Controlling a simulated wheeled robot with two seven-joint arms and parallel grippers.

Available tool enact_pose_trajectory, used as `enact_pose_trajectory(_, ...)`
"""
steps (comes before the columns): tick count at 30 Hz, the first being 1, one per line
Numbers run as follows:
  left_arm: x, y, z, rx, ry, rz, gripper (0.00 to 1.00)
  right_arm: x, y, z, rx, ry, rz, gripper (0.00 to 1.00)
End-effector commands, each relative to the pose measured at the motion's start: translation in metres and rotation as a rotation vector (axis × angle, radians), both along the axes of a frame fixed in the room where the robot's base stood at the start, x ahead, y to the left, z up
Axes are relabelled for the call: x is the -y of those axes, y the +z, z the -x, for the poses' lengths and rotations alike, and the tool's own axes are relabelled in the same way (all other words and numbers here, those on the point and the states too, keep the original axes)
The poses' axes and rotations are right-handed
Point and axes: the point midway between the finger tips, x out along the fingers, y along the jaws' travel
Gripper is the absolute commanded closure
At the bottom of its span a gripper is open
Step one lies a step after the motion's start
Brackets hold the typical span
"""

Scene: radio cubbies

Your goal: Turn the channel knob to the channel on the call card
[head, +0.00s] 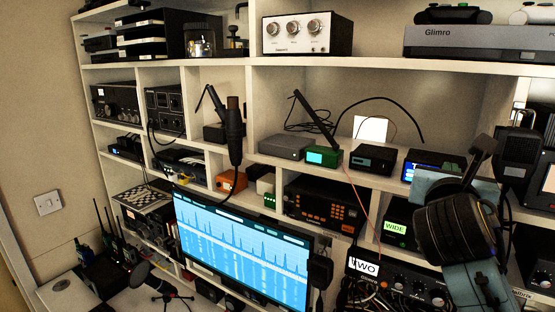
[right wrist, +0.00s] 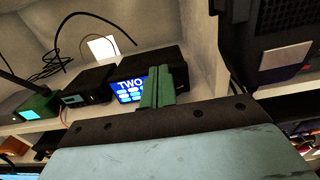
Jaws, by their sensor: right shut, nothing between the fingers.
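The radio with a blue screen (head: 428,167) stands on the middle shelf at the right, partly behind my right gripper (head: 440,186). In the right wrist view its screen (right wrist: 128,91) reads "TWO". My right gripper's green fingers (right wrist: 157,85) are shut and empty, in front of the screen's right part. I cannot tell whether they touch the radio. No channel knob is clear there; the fingers hide part of the front. A white card reading "TWO" (head: 365,267) stands at a knobbed black unit (head: 405,288) on the lower shelf. My left gripper is not in view.
A black box (head: 373,158) and a green box (head: 324,156) stand left of the radio. A dark handset (head: 519,150) is close on the right. A monitor (head: 243,247) and boom microphone (head: 232,130) stand in front of the cubbies. A "WIDE" label (head: 396,228) shows below.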

Motion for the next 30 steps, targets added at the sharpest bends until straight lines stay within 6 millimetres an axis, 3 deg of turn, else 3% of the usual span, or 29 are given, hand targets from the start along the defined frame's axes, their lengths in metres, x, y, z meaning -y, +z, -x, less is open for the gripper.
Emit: enact_pose_trajectory(30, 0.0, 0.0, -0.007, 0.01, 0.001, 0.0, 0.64, 0.013, -0.003, 0.008, -0.005, -0.001, 0.002, 1.0)
